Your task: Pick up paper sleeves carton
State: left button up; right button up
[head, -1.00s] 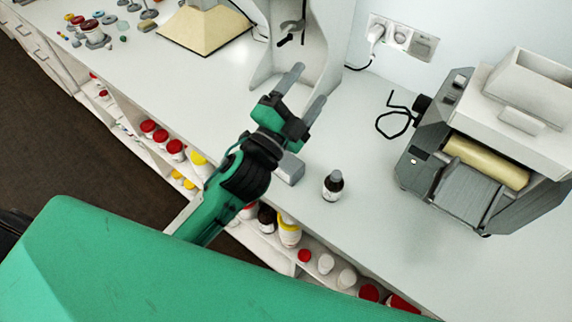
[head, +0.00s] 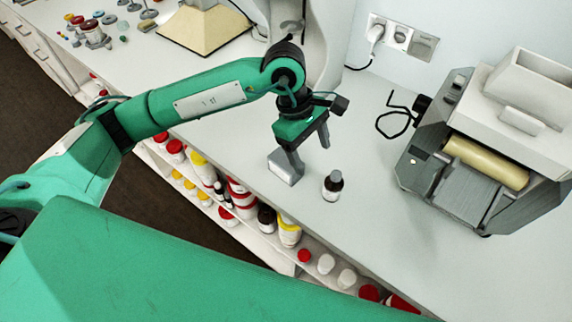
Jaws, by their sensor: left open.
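A small grey-white box, which I take to be the paper sleeves carton (head: 282,174), lies near the front edge of the white counter. My left gripper (head: 309,158) points down above the counter with its fingers apart and nothing seen between them. Its left finger overlaps the upper part of the carton in the picture and hides some of it. I cannot tell whether it touches the carton. The other finger is to the right, over bare counter. My right gripper is not in view.
A grey machine with a cream roller (head: 485,165) stands further right. Bottles and jars (head: 289,232) fill the shelf below the counter. Bare counter lies between bottle and machine.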

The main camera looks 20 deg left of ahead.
aim_at(286, 160)
pick_arm(q)
jog(key=w+a+t+y, duration=0.1)
jog(key=w+a+y, duration=0.25)
jog(key=a, duration=0.35)
notch_tip(286, 160, down, 8)
jog(key=p, duration=0.2)
jog(key=shift+r+p, duration=0.2)
jog(key=shift+p, duration=0.1)
jog(key=shift+s+f+p, duration=0.1)
jog(key=shift+f+p, duration=0.4)
jog(key=f, duration=0.1)
jog(key=f+p, duration=0.2)
jog(key=shift+s+d+f, duration=0.15)
jog(key=shift+d, duration=0.15)
jog(key=shift+f, duration=0.5)
jog(key=c, duration=1.1)
